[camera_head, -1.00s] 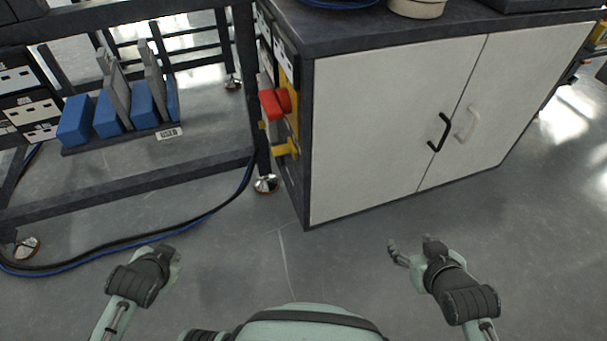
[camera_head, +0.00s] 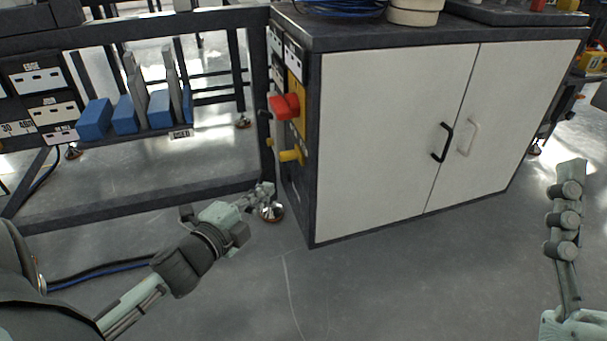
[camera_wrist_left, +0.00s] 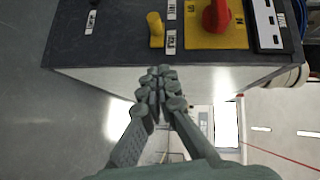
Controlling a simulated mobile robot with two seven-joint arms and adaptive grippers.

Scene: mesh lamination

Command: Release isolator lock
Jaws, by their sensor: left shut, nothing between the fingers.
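The red isolator handle (camera_head: 285,106) sits on a yellow plate (camera_head: 298,90) on the cabinet's narrow left side. A yellow lock piece (camera_head: 291,156) sticks out below it. In the left wrist view the yellow piece (camera_wrist_left: 155,27) stands beside the red handle (camera_wrist_left: 216,17), both beyond my fingertips. My left gripper (camera_head: 266,190) is low in front of that side, apart from both parts. Its fingers (camera_wrist_left: 157,78) are together and empty. My right gripper (camera_head: 569,180) is at the right edge, away from the cabinet; its fingers overlap, so I cannot tell its opening.
The cabinet (camera_head: 390,130) has two white doors with a black and a pale handle. A dark frame rail (camera_head: 130,205) runs left of my left gripper, with a metal foot (camera_head: 271,211) close by. Blue blocks (camera_head: 125,113) stand behind. The floor in front is clear.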

